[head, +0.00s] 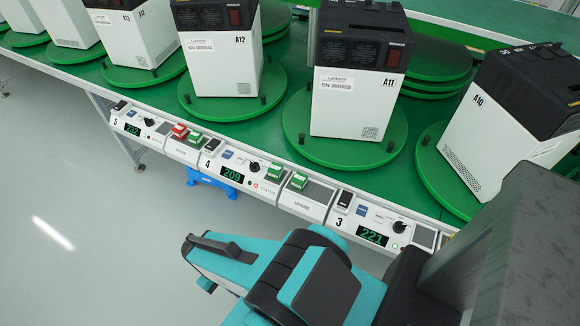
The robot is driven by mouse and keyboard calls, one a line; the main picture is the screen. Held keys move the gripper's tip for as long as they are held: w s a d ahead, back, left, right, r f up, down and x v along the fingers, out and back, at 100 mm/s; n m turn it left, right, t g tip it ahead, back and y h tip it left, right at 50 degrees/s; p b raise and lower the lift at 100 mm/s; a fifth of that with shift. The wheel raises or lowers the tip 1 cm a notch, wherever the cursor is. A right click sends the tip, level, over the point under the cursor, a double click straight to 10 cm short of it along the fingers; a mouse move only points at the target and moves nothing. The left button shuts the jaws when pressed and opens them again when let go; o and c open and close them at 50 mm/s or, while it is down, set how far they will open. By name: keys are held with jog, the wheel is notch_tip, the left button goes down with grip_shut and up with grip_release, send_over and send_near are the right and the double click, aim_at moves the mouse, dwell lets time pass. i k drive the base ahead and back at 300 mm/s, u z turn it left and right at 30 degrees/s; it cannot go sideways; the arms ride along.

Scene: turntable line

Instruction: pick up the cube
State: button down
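I make out no plain loose cube in the head view. Small blocks sit on the control strip along the table's front edge: a red one (180,131), a green one (195,138) beside it, and two more green ones, one (275,171) left of the other (299,180). I cannot tell whether these are loose cubes or switches. My teal and black arm reaches across the bottom of the view, in front of the strip. No gripper fingers can be made out.
White-and-black boxy machines labelled A12 (217,65), A11 (352,100) and A10 (500,125) stand on green round turntables. The strip (316,205) carries knobs and displays reading 232, 209 and 221. A blue object (214,181) shows below the table. Open grey floor (70,210) lies left.

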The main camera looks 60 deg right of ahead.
aim_at(274, 172)
jog(key=z, duration=0.95)
jog(key=k, duration=1.4)
jog(key=z, duration=0.3)
jog(key=i, duration=1)
jog(key=z, duration=0.05)
